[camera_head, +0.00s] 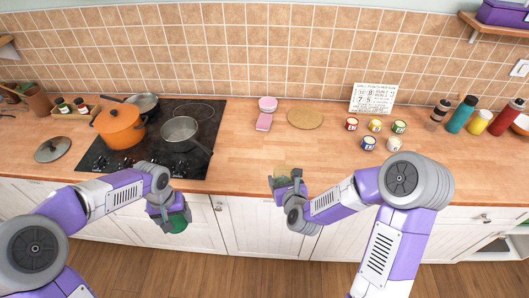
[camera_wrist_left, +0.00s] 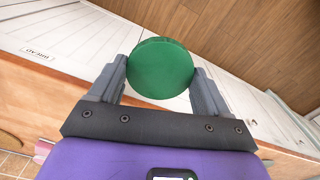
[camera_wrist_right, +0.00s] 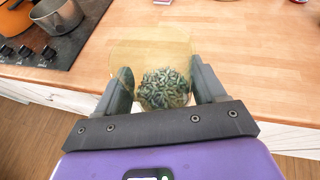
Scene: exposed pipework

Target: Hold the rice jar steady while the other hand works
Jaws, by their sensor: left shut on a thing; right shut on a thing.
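The rice jar (camera_wrist_right: 152,48) is a see-through yellowish jar in the right wrist view, with grey-green grains (camera_wrist_right: 163,88) inside. My right gripper (camera_wrist_right: 160,76) is shut on it, one finger on each side. In the head view my right gripper (camera_head: 287,180) is just in front of the counter's front edge, and the jar is small and mostly hidden. A round green lid (camera_wrist_left: 161,68) is between the fingers of my left gripper (camera_wrist_left: 158,72), which is shut on it. In the head view the lid (camera_head: 178,222) is low, in front of the cabinets, apart from the jar.
The wooden counter (camera_head: 240,160) is clear in the middle. An orange pot (camera_head: 118,127) and a grey pan (camera_head: 180,131) stand on the black hob at left. Small tins (camera_head: 375,125), a round board (camera_head: 305,118) and several bottles (camera_head: 461,114) stand further back.

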